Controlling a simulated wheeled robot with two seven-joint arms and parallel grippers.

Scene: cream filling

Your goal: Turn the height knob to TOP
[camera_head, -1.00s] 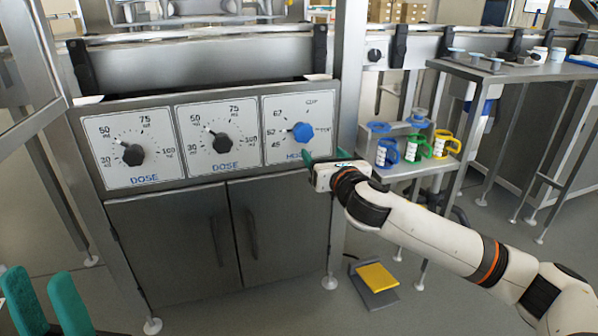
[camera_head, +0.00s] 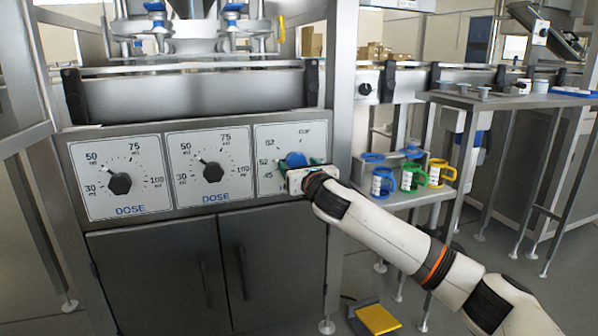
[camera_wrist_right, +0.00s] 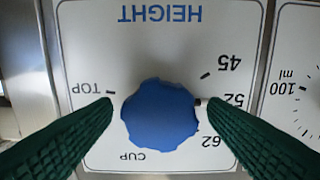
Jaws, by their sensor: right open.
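The blue height knob (camera_head: 296,158) sits on the right-hand panel (camera_head: 268,140) of the machine front. My right gripper (camera_head: 300,166) is at this knob and covers its lower part in the head view. In the right wrist view the panel is upside down, and the blue knob (camera_wrist_right: 160,115) lies between the two green fingers of my open right gripper (camera_wrist_right: 157,105). The fingers are on opposite sides of the knob; contact is not clear. A dark mark at the knob's edge lies beside 52. TOP (camera_wrist_right: 84,88) is on the opposite side, near the other finger.
Two black dose knobs (camera_head: 120,183) (camera_head: 213,172) are on panels to the left. Blue, green and yellow mugs (camera_head: 412,177) stand on a shelf to the right. A yellow pedal (camera_head: 377,319) is on the floor.

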